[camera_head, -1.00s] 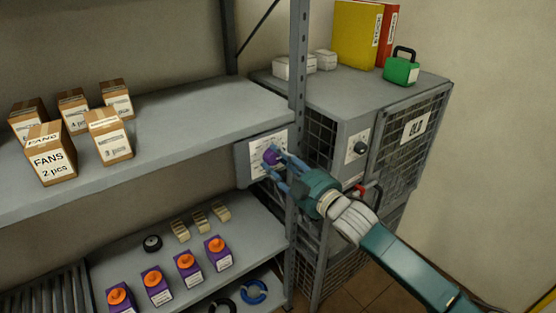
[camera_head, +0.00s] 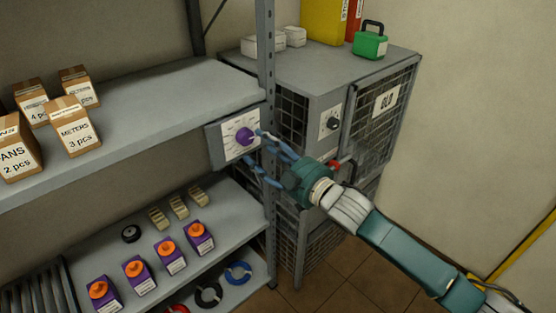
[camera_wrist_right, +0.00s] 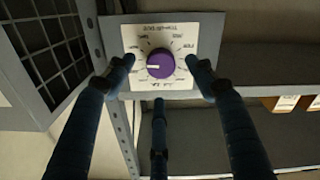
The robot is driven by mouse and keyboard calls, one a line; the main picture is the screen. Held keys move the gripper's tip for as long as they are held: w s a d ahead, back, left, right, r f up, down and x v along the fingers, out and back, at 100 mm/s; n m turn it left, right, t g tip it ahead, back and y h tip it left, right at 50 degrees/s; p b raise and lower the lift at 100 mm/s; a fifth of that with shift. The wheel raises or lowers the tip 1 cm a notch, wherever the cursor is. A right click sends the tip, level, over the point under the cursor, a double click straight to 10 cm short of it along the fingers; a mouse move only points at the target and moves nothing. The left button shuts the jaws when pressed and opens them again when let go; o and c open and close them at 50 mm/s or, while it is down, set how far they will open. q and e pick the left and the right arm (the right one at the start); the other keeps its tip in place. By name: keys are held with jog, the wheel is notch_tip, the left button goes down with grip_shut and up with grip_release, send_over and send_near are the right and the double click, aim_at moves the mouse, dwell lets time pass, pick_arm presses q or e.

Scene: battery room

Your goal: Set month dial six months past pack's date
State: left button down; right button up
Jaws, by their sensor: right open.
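The month dial is a purple knob (camera_head: 244,137) on a white printed plate (camera_head: 229,150) fixed to a grey panel at the shelf post. In the right wrist view the knob (camera_wrist_right: 160,64) appears with the plate's print upside down. A pale mark on the knob points left there; the month it meets is too small to read surely. My right gripper (camera_head: 257,151) is open, its blue fingers just right of the knob, apart from it. In the wrist view two fingers flank the knob and a third is below. Which item is the pack is unclear. My left gripper is out of view.
Purple boxes with orange tops (camera_head: 167,255) stand on the lower shelf (camera_head: 100,262). Cartons (camera_head: 71,125) stand on the upper shelf. Floor at right is clear.

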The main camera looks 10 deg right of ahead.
jog(key=v, duration=0.7)
